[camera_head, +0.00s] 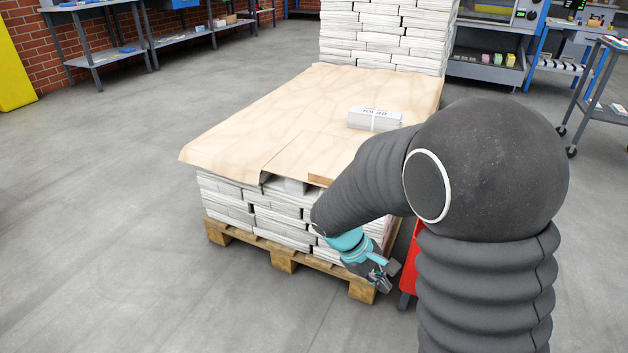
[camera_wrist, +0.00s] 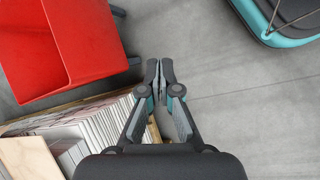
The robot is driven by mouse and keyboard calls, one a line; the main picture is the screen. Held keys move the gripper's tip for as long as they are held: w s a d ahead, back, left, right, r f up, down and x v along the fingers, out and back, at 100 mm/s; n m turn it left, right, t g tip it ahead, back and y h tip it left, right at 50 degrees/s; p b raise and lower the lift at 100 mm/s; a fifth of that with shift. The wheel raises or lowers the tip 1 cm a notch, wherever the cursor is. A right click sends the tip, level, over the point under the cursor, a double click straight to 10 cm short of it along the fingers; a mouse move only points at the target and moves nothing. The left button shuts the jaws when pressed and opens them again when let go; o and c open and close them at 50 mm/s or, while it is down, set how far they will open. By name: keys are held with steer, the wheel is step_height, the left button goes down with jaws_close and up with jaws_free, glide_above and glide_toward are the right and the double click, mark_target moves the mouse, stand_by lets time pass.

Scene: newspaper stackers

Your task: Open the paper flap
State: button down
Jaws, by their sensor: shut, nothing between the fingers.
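A tan paper sheet (camera_head: 255,125) covers the top of a newspaper stack (camera_head: 280,220) on a wooden pallet (camera_head: 283,261). A slit runs inward from the sheet's front edge. The left part hangs a little over the edge; the part right of the slit lies on top and is partly hidden by my arm. My gripper (camera_head: 388,278) is low at the stack's front right corner, below and apart from the sheet. In the wrist view my gripper (camera_wrist: 160,68) has its fingertips together and empty, beside the stack's side (camera_wrist: 100,130).
A strapped newspaper bundle (camera_head: 372,119) lies on the sheet. A red container (camera_wrist: 65,45) stands close to my gripper. A taller newspaper stack (camera_head: 385,35) is behind. The floor at left and front is clear.

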steer(key=w+a+f+n+t+h, duration=0.3)
steer(key=w+f+n+t+h, duration=0.15)
steer(key=w+f+n, duration=0.4)
steer(key=n+t+y, duration=0.4)
steer(key=n+t, duration=1)
steer(key=t, duration=0.1)
glide_toward(312, 198)
steer(key=r, duration=0.2)
steer(key=p+x, duration=0.1)
steer(key=x, duration=0.9)
steer(key=shift+w+r+p, duration=0.2)
steer(key=shift+r+p, duration=0.35)
steer(key=shift+r, duration=1.4)
